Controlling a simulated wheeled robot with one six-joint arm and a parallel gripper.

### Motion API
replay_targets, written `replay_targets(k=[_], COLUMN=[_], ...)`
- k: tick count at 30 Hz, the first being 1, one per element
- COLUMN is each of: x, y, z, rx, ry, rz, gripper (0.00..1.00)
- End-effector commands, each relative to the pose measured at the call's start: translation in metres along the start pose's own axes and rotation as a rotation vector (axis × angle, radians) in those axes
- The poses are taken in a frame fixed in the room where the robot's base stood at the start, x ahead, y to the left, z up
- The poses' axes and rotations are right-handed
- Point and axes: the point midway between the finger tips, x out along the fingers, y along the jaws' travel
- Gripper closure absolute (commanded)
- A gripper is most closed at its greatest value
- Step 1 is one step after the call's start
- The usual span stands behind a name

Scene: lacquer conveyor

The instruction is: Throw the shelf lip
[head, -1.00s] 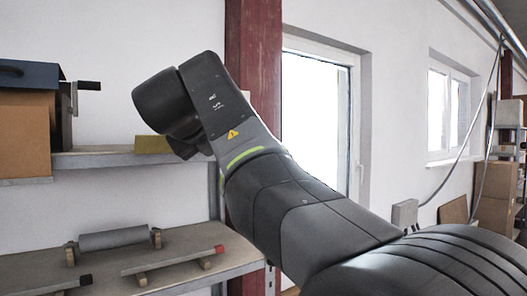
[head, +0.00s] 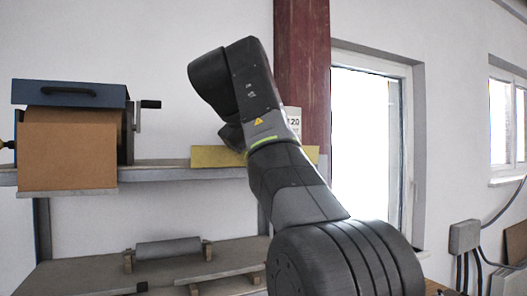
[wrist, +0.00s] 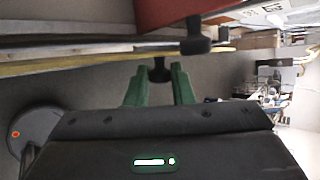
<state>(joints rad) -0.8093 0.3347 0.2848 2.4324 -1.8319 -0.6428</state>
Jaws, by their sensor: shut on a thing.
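The shelf lip (head: 215,157) is a yellow strip along the front edge of the upper shelf, partly hidden behind my arm in the head view. In the wrist view the lip (wrist: 55,68) runs across the upper left as a thin yellow edge. A dark knob (wrist: 160,70) stands just below the strip, between the green fingers of my gripper (wrist: 160,80). My gripper is shut on this knob. In the head view my forearm and wrist hide the fingers and the knob.
A blue-lidded box (head: 70,93) with a brown front panel and side crank stands left on the upper shelf (head: 165,174). A grey roller (head: 168,248) rests on the lower shelf. A dark red post (head: 303,70) stands close behind my arm.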

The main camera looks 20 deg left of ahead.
Motion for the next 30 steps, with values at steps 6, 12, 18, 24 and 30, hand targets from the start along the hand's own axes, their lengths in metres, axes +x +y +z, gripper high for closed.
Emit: replay_targets(k=[6,12,18,24,30], x=[0.0003,0.0003,0.0002,0.0002,-0.0092], y=[-0.0003,-0.0003,-0.0002,-0.0002,-0.0049], z=[0.001,0.0008,0.0008,0.0007,-0.0085], rx=[-0.005,-0.005,-0.005,-0.005,-0.002], ry=[0.006,0.006,0.006,0.006,0.006], rz=[0.001,0.001,0.001,0.001,0.0], gripper=[1.0,1.0,0.57,0.57,0.57])
